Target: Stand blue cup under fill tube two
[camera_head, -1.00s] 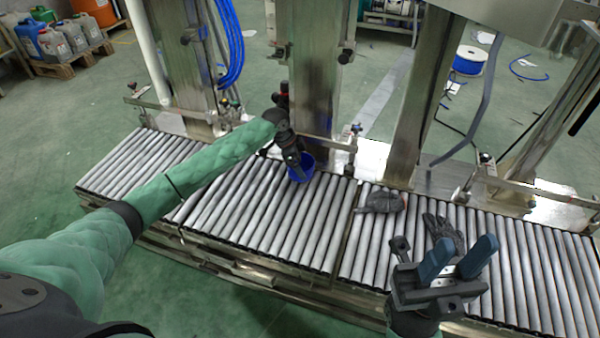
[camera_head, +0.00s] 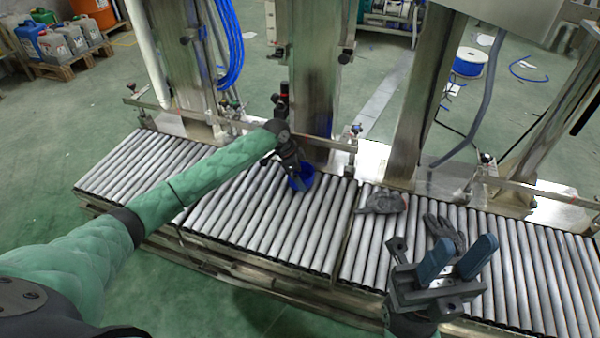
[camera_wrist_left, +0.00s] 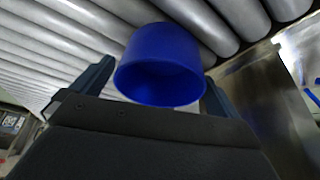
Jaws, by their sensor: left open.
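The blue cup (camera_head: 302,180) is on the roller conveyor (camera_head: 235,215), in front of the second metal post from the left. My left gripper (camera_head: 296,176) reaches it from above and hides part of it. In the left wrist view, the cup (camera_wrist_left: 160,60) lies between the two open fingers of the left gripper (camera_wrist_left: 155,85), its mouth facing the camera; whether the fingers touch it I cannot tell. My right gripper (camera_head: 458,258) is open and empty above the conveyor's right part. I cannot make out which fill tube is number two.
Grey gloves (camera_head: 383,201) lie on the rollers right of the cup, with another glove (camera_head: 445,232) near my right gripper. Metal posts (camera_head: 312,85) and a rail stand along the conveyor's far side. Rollers left of the cup are clear.

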